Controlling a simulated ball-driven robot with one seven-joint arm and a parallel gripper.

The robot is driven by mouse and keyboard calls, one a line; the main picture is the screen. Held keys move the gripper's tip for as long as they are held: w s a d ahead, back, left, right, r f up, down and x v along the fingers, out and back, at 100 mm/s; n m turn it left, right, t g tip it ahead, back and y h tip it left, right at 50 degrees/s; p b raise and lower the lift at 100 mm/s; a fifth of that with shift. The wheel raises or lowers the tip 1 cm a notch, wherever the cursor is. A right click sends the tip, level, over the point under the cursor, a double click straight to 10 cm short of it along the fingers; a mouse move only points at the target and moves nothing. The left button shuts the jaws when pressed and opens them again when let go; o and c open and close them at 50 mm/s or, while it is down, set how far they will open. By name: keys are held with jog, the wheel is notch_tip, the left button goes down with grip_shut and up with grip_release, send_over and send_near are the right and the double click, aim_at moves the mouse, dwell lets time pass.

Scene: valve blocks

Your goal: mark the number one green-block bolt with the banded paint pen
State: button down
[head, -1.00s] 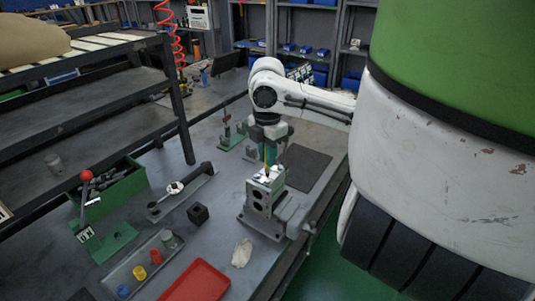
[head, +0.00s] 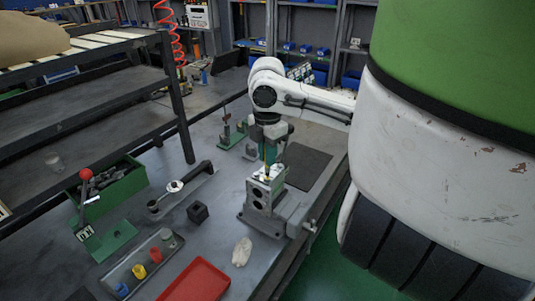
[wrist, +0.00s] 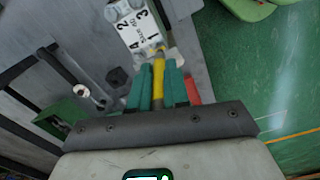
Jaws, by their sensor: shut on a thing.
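My gripper (wrist: 158,88) is shut on a yellow paint pen (wrist: 158,75), which stands between its teal fingers. The block's pale top plate (wrist: 136,26) carries black numerals in the wrist view. The pen's tip end is at the plate's near edge, close to a bolt; I cannot tell whether they touch. Bands on the pen are too small to make out. A green block (head: 110,241) with a red-knobbed lever sits at the front left.
A red tray (head: 196,281) and a grey tray with coloured cups (head: 154,254) lie at the front.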

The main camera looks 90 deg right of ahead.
jog(key=shift+r+p, duration=2.1)
jog(key=shift+r, duration=0.45)
